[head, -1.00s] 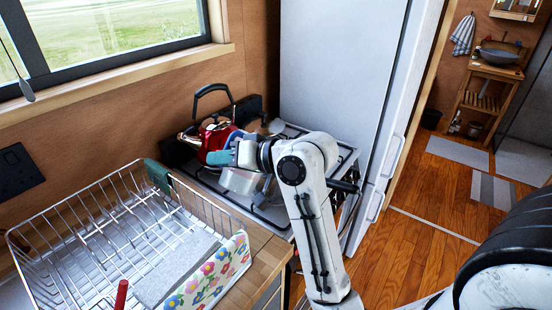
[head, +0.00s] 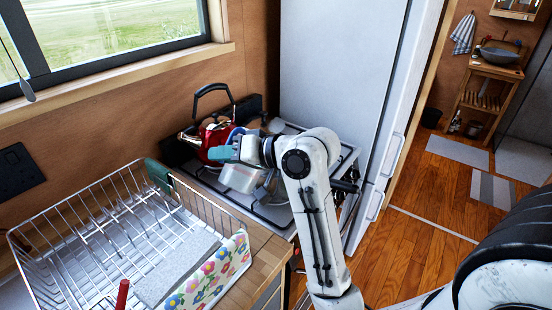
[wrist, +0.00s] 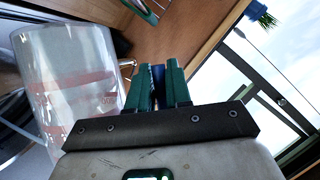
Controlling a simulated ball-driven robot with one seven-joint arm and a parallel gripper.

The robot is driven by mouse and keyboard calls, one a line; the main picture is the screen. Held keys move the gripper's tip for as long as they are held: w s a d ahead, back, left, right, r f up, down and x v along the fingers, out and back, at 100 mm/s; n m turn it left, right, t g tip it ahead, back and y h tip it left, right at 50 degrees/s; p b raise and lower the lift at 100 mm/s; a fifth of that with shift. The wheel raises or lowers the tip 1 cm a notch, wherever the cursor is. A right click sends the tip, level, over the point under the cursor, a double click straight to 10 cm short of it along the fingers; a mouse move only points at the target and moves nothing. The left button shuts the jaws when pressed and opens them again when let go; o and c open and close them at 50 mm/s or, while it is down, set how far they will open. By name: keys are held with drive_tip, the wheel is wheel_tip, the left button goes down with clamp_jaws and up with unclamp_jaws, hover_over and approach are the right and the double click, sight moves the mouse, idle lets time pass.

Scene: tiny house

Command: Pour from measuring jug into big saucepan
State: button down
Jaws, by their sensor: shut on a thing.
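The measuring jug (head: 240,178) is clear, and red markings show on its wall in the wrist view (wrist: 75,95). It hangs over the hob, apparently tilted. My gripper (head: 222,153) has teal fingers, closed in the wrist view (wrist: 159,80) around a narrow blue part that seems to be the jug's handle. Shiny metal (head: 268,187) shows just right of the jug, below my wrist. It may be the big saucepan, but my arm and the jug hide most of it. I cannot tell whether anything is flowing from the jug.
A red kettle (head: 209,137) with a black handle stands at the back left of the hob (head: 272,215). A wire dish rack (head: 95,225) fills the near-left counter. The tall white fridge (head: 335,70) stands behind the hob. Wooden floor lies open to the right.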

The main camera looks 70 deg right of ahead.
drive_tip(key=shift+s+d+r+m+t+y, duration=0.25)
drive_tip(key=shift+d+r+m+t+y, duration=0.15)
drive_tip(key=shift+d+r+m, duration=0.4)
idle(4.1)
drive_tip(key=shift+w+a+f, duration=0.1)
drive_tip(key=shift+a+f, duration=0.15)
drive_tip(key=shift+a, duration=0.05)
drive_tip(key=a+n+h, duration=0.1)
drive_tip(key=a+n, duration=0.1)
drive_tip(key=w+a+f+n+g+h+p, duration=0.1)
drive_tip(key=a+n, duration=0.1)
drive_tip(key=a+f+n+g+h, duration=0.1)
drive_tip(key=a+n, duration=0.1)
drive_tip(key=shift+w+a+f+n+h, duration=0.25)
drive_tip(key=shift+w+n+h, duration=0.05)
drive_tip(key=shift+h, duration=0.1)
drive_tip(key=shift+w+a+f+n+h, duration=0.15)
drive_tip(key=shift+a+n+h, duration=0.25)
drive_tip(key=shift+n, duration=0.4)
